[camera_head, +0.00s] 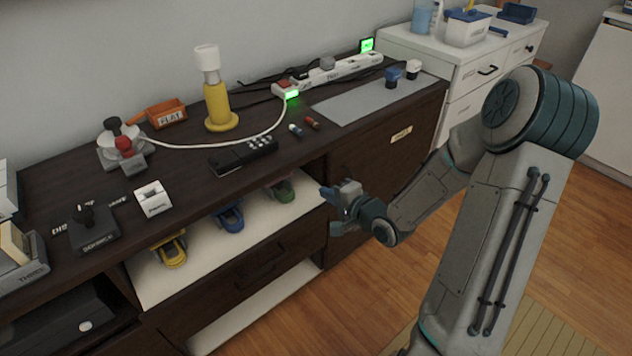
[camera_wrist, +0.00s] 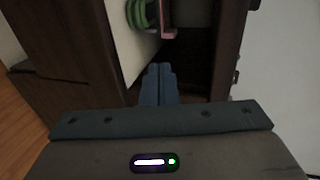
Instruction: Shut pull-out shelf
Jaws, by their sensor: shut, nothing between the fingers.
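A white shelf (camera_head: 205,262) stands in an opening of the dark cabinet, under its top. It carries a yellow toy vehicle (camera_head: 170,250), a blue one (camera_head: 230,216) and a green one (camera_head: 282,190). My gripper (camera_head: 327,192) is shut and empty at the shelf's right end, in front of the cabinet. In the wrist view, the closed fingertips (camera_wrist: 158,72) point toward the white shelf's edge (camera_wrist: 130,45), near the green toy (camera_wrist: 138,12) and a pink part (camera_wrist: 168,18). I cannot tell whether they touch the shelf.
A second white board (camera_head: 255,308) shows lower down, below a dark drawer front with a handle (camera_head: 262,270). The cabinet top (camera_head: 70,185) holds a yellow lamp-like stand (camera_head: 219,105), a black remote (camera_head: 243,157) and a power strip (camera_head: 340,68). Wooden floor (camera_head: 350,300) lies open in front.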

